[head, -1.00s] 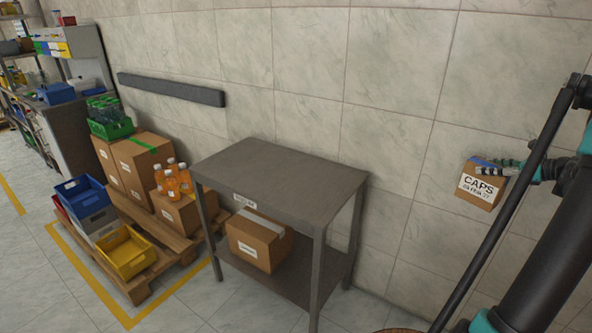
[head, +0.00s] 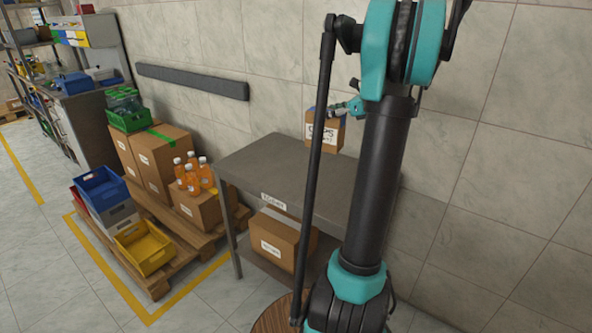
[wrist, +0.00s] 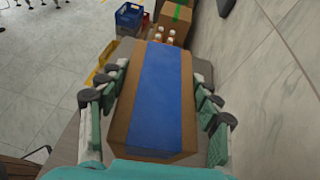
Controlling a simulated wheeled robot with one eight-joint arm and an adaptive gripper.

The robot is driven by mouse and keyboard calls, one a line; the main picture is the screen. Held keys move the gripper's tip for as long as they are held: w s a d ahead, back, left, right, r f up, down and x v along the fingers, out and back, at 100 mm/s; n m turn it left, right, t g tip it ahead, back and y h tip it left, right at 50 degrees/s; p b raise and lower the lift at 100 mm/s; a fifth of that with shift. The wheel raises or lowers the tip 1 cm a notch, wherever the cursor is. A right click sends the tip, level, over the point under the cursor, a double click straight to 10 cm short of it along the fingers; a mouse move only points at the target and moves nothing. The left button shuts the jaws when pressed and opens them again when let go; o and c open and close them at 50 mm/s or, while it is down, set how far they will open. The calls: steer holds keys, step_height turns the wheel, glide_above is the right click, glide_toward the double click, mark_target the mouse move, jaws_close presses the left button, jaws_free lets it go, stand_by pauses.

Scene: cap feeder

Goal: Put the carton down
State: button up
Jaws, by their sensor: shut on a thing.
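The carton (head: 327,134) is a small brown box with a white "CAPS" label and blue tape on top. In the wrist view the carton (wrist: 155,95) fills the middle, with green-padded fingers along both its sides. My gripper (wrist: 158,105) is shut on it. In the head view my gripper (head: 345,108) is partly hidden by my own arm. The carton shows over the far right part of the grey metal table (head: 270,160). I cannot tell whether it touches the tabletop.
A taped carton (head: 275,240) sits on the table's lower shelf. A pallet (head: 205,243) at left bears cartons, orange bottles (head: 192,176), and blue and yellow bins (head: 143,247). The wall stands close behind the table. The visible tabletop is otherwise clear.

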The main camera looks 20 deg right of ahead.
steer(key=s+a+r+m+t+h, duration=0.1)
steer(key=s+r, duration=0.3)
steer(key=r, duration=0.3)
step_height(320, 180, down, 20)
steer(key=shift+s, duration=0.35)
steer(key=shift+d+f, duration=0.1)
steer(key=shift+f, duration=0.05)
steer(key=o, duration=1.9)
steer(key=shift+f, duration=0.1)
steer(key=v, duration=1.2)
